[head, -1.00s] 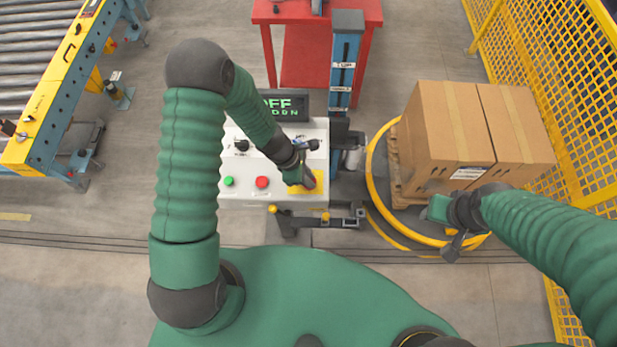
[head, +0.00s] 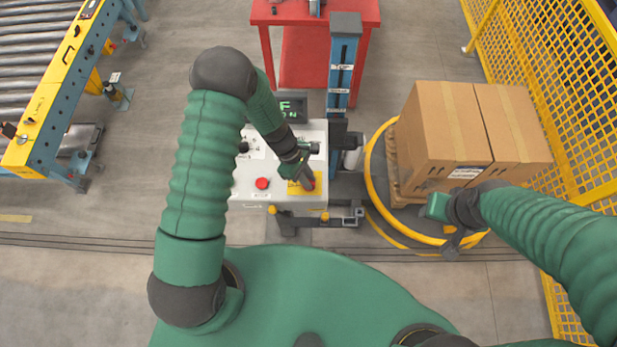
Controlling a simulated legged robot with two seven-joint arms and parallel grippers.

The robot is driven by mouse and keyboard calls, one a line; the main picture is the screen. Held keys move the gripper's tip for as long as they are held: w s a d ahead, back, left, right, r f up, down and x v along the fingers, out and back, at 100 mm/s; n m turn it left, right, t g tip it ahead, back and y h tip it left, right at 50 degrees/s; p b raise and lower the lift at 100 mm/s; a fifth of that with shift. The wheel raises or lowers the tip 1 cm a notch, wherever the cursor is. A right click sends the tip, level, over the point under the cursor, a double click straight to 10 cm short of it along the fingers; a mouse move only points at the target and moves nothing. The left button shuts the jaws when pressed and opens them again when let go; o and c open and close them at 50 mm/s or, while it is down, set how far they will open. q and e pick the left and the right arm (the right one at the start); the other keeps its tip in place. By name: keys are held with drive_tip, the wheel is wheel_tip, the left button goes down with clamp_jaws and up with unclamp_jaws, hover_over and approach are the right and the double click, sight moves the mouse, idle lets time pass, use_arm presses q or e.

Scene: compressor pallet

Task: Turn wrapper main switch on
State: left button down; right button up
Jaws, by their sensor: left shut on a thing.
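The wrapper's control panel (head: 246,188) is a pale box with a red button (head: 262,184) and black knobs on top. At its right is a yellow plate (head: 294,189) with the red main switch (head: 312,184), mostly hidden by my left gripper. My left gripper (head: 307,181) points down at this plate and is shut on the red switch. The dark display (head: 293,105) behind the panel shows green letters, partly covered by my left arm. My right gripper (head: 452,240) hangs near the yellow ring, away from the panel; its jaw opening is unclear.
A blue wrapper mast (head: 342,75) stands right behind the panel. Cartons (head: 450,130) sit on a pallet inside a yellow ring (head: 372,195). A yellow fence (head: 520,90) is at the right, a roller conveyor (head: 50,85) at the left, a red table (head: 300,60) behind.

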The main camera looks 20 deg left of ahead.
use_arm(q)
drive_tip(key=m, duration=0.1)
drive_tip(key=m+b, duration=0.1)
drive_tip(key=m, duration=0.1)
drive_tip(key=shift+w+a+f+g+y, duration=0.2)
drive_tip(key=shift+g+y, duration=0.1)
drive_tip(key=shift+g, duration=0.1)
drive_tip(key=m+b, duration=0.1)
drive_tip(key=m, duration=0.1)
drive_tip(key=m+g+b, duration=0.1)
drive_tip(key=m, duration=0.1)
drive_tip(key=shift+w+d+g+y+b, duration=0.1)
drive_tip(key=shift+g+y+b, duration=0.2)
drive_tip(key=shift+y, duration=0.1)
drive_tip(key=m+y+b, duration=0.1)
drive_tip(key=m, duration=0.2)
drive_tip(key=shift+d+r+m+g+b, duration=0.1)
drive_tip(key=shift+r+m+g+b, duration=0.05)
drive_tip(key=shift+m+g+b, duration=0.2)
drive_tip(key=shift+w+r+m+y+b, duration=0.15)
drive_tip(key=shift+m+y+b, duration=0.3)
drive_tip(key=shift+m, duration=0.7)
drive_tip(key=c, duration=1.6)
unclamp_jaws()
drive_tip(key=shift+o, duration=0.8)
drive_tip(key=shift+w, duration=0.1)
